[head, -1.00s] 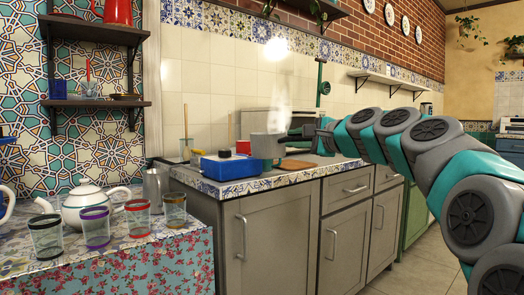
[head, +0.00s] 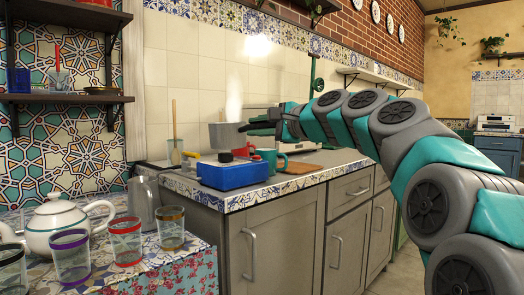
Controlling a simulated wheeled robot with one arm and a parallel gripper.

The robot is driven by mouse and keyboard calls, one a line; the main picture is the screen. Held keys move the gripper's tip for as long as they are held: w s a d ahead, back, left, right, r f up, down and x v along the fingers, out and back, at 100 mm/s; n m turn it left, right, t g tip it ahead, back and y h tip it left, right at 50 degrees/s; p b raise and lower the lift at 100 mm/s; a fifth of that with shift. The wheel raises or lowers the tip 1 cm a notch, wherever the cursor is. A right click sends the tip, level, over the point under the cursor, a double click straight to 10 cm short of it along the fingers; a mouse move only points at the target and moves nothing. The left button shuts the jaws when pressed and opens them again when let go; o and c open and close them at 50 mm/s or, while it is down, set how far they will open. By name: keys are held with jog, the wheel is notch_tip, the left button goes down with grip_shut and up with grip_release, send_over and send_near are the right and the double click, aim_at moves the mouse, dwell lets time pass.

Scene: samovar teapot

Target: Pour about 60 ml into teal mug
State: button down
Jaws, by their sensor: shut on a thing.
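The teal mug (head: 270,158) stands on the tiled counter, just behind and right of a blue box-shaped burner. Its handle points right. My gripper (head: 264,127) is shut on the dark handle of a grey metal pot (head: 223,137). The pot is held about upright, left of the mug and above the blue burner (head: 232,175). Steam rises from it. The inside of the pot and the inside of the mug are hidden. My fingertips are small and dark in the head view.
A wooden board (head: 299,168) lies right of the mug. A glass jar (head: 175,150) with a stick stands at the back left. The front-left table holds a white teapot (head: 54,222), a grey metal jug (head: 143,203) and several rimmed glasses (head: 125,240).

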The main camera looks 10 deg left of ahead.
jog(key=shift+d+r, duration=0.1)
jog(key=shift+r, duration=0.05)
jog(key=w+d+m+g+y+p, duration=0.1)
jog(key=w+d+m+p, duration=0.3)
jog(key=p, duration=0.4)
jog(key=shift+w+r+m, duration=0.4)
jog(key=shift+w+m, duration=0.2)
jog(key=shift+m, duration=0.8)
jog(key=shift+w+d, duration=0.1)
jog(key=shift+w, duration=0.05)
jog(key=shift+w+d+f+m+p, duration=0.3)
jog(key=shift+w+m+p, duration=0.1)
jog(key=shift+m, duration=0.5)
jog(key=shift+w+d, duration=0.1)
jog(key=shift+w, duration=0.1)
jog(key=shift+w+d+f+m+g, duration=0.2)
jog(key=shift+w+f+m+g, duration=0.15)
jog(key=shift+m, duration=0.45)
